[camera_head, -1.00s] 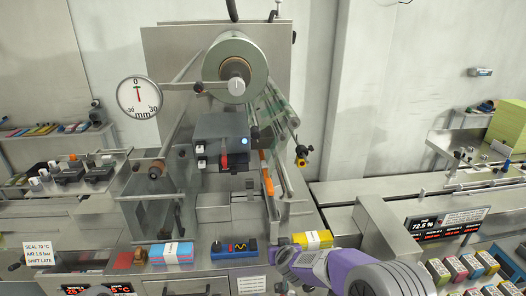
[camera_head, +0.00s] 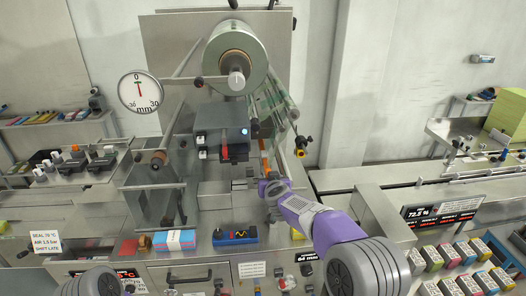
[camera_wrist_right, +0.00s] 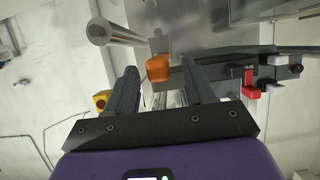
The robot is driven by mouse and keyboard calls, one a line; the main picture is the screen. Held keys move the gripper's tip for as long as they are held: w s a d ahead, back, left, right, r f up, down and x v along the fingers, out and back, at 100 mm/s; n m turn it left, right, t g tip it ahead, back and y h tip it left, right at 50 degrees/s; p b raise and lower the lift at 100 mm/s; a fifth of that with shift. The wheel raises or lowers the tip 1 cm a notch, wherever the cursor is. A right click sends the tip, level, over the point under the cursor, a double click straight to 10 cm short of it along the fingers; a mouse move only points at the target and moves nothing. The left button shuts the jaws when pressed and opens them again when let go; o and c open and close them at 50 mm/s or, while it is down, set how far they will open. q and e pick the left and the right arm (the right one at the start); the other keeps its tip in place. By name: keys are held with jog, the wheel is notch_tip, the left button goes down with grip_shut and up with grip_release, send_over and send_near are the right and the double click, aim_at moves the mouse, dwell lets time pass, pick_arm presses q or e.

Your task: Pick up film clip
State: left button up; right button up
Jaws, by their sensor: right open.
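An orange clip (camera_head: 264,159) shows on the right side of the machine, just beyond my right gripper in the head view. It also shows in the right wrist view, where its orange end (camera_wrist_right: 158,69) lies between the fingertips. My right gripper (camera_head: 268,184) is open around empty space in the wrist view (camera_wrist_right: 159,76), and I see no finger contact with the clip. The gripper hides the clip's lower part in the head view. A part of my left arm shows at the bottom left, but its gripper is out of view.
The film roll (camera_head: 236,58) hangs above the grey control box (camera_head: 222,138), which has a red lever. A black and yellow knob (camera_head: 301,145) sits right of the clip. A blue box (camera_head: 235,237) and a blue-pink stack (camera_head: 174,240) lie on the front ledge.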

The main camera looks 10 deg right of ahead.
jog(key=shift+w+f, duration=0.1)
jog(key=shift+w, duration=0.1)
jog(key=shift+s, duration=0.1)
jog(key=shift+c, duration=0.6)
grip_shut()
pick_arm(q)
jog(key=shift+r, duration=0.15)
